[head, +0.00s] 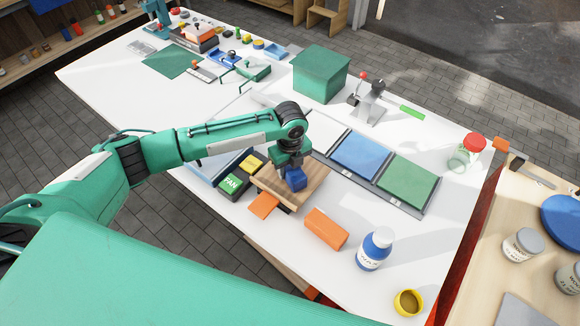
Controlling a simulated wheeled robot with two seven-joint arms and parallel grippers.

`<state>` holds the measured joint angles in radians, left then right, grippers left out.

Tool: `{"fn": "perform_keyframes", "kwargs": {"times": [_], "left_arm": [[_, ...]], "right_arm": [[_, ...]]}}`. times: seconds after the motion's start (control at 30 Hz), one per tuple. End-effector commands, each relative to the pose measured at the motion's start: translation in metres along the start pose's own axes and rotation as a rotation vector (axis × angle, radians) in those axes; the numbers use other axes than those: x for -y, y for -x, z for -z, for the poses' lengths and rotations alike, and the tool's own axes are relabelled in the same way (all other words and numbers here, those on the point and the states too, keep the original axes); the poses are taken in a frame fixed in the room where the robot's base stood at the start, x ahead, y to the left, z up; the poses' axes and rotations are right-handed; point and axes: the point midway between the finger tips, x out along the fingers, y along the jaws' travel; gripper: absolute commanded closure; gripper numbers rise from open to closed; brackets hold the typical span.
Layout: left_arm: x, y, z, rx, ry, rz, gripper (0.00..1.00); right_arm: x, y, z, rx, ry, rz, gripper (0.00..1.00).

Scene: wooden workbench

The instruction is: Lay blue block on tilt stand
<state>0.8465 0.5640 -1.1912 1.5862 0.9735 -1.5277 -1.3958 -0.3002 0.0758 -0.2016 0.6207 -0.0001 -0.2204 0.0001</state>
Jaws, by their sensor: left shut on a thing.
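The blue block (295,179) is in my left gripper (291,170), which points down and is shut on it. The block is over a wooden board on a stand (311,194), which looks like the tilt stand. I cannot tell whether the block touches the wood. The gripper's fingers are partly hidden by its own body and the block. My right gripper is not in view.
An orange block (326,229) and a blue-and-white bottle (375,248) stand to the right of the stand. Blue (360,155) and green (407,181) panels lie behind. A yellow cup (408,302) is near the front edge.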

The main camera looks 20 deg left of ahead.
Motion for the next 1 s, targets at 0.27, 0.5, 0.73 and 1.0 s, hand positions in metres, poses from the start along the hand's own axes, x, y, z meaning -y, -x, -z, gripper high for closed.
{"fn": "perform_keyframes", "kwargs": {"times": [0.27, 0.5, 0.73, 1.0], "left_arm": [[0.000, -0.003, 0.000, 0.000, 0.000, -0.001, 0.42], [0.000, -0.003, 0.000, 0.000, 0.000, -0.001, 0.38], [0.001, 0.012, -0.001, 0.001, -0.001, 0.002, 0.38], [0.001, 0.069, -0.001, 0.002, -0.001, 0.004, 0.38]], "right_arm": [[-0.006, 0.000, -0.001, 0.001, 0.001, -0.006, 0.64], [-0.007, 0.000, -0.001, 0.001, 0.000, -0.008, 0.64], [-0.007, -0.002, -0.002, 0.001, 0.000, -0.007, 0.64], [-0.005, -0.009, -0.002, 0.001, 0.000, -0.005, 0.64]]}}
